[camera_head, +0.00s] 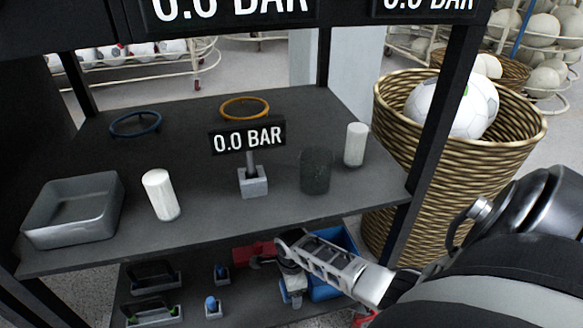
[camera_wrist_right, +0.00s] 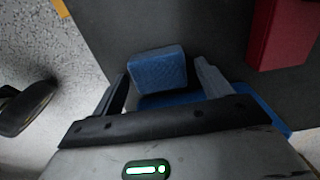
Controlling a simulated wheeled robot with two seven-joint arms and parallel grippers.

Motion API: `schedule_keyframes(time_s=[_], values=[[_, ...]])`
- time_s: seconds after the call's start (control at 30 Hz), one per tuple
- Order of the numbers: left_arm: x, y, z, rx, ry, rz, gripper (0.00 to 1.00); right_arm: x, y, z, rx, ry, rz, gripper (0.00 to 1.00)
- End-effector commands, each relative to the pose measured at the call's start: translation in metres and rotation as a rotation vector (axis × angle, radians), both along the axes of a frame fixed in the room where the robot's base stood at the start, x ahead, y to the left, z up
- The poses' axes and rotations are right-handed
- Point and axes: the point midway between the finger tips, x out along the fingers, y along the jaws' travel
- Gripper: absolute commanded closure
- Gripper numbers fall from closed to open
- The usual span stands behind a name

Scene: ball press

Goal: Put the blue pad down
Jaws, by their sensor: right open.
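The blue pad (camera_wrist_right: 157,70) is a small block with a textured face. In the right wrist view it is between and just beyond the fingertips of my right gripper (camera_wrist_right: 165,82), which is open. A gap shows on each side of the pad, wider at the right. The wrist view does not clearly show whether the pad's underside rests on the dark surface. In the head view my right gripper (camera_head: 291,284) reaches down at the lower shelf beside a blue bin (camera_head: 345,240). My left gripper is not in view.
A red box (camera_head: 252,254) lies behind the gripper on the lower shelf; it also shows at the wrist view's upper right (camera_wrist_right: 285,32). Small holders with blue pieces (camera_head: 211,303) stand left. The upper shelf (camera_head: 110,160) hangs above, and a wicker basket (camera_head: 385,215) stands right.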

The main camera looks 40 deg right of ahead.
Motion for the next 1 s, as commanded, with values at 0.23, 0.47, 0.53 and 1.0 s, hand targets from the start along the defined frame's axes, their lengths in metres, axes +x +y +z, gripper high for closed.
schedule_keyframes(time_s=[0.23,0.47,0.53,1.0], values=[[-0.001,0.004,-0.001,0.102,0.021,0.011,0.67,0.000,0.000,0.037,0.001,0.000,0.000,0.23],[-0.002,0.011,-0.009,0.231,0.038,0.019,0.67,0.000,0.000,0.071,0.001,0.000,0.000,0.23],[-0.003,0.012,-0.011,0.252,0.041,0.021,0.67,0.000,0.000,0.076,0.001,0.000,0.000,0.23],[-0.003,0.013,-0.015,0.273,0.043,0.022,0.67,0.000,0.000,0.078,0.000,0.001,0.000,0.23]])
